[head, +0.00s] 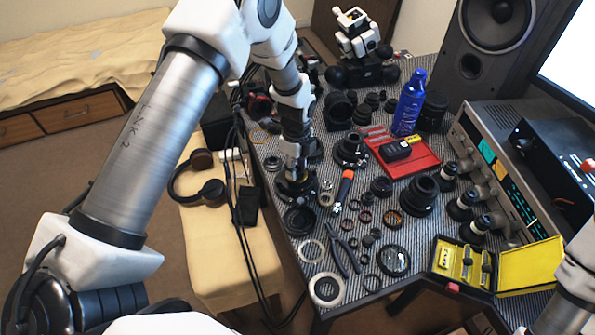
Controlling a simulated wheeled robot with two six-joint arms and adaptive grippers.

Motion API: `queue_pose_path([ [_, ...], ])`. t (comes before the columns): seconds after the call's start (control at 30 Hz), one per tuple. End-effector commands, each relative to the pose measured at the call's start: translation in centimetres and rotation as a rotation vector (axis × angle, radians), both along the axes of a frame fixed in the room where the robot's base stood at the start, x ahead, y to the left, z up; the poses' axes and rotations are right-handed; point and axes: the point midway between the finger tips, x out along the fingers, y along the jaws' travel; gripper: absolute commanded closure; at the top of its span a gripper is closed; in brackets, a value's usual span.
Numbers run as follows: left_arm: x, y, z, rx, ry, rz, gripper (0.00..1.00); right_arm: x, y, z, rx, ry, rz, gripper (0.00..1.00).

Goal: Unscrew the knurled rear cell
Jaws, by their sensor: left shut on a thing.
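My left arm reaches in from the top left, and its gripper (296,172) points down at the left part of the striped table. The gripper is shut on a small part at the top of a dark round lens body (296,189). This part appears to be the knurled rear cell, but the fingers mostly hide it and its knurling is too small to make out. The lens body rests on the table. My right arm shows only as a link at the lower right edge; its gripper is out of view.
A red tray (411,161), a blue bottle (409,104) and an open yellow case (462,265) stand further right. Headphones (201,188) lie on the beige bench (225,262).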

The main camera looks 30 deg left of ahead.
Motion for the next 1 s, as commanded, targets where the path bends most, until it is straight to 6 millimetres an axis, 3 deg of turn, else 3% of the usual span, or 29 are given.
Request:
queue_pose_path([
  [0.57,0.0,0.0,2.0,0.0,-0.001,-0.002,1.0,0.0,0.0,1.6,0.0,-0.001,0.0,1.0],
  [1.0,0.0,0.0,5.8,0.0,-0.001,-0.003,1.0,0.0,0.0,4.7,0.0,-0.001,0.0,1.0],
])
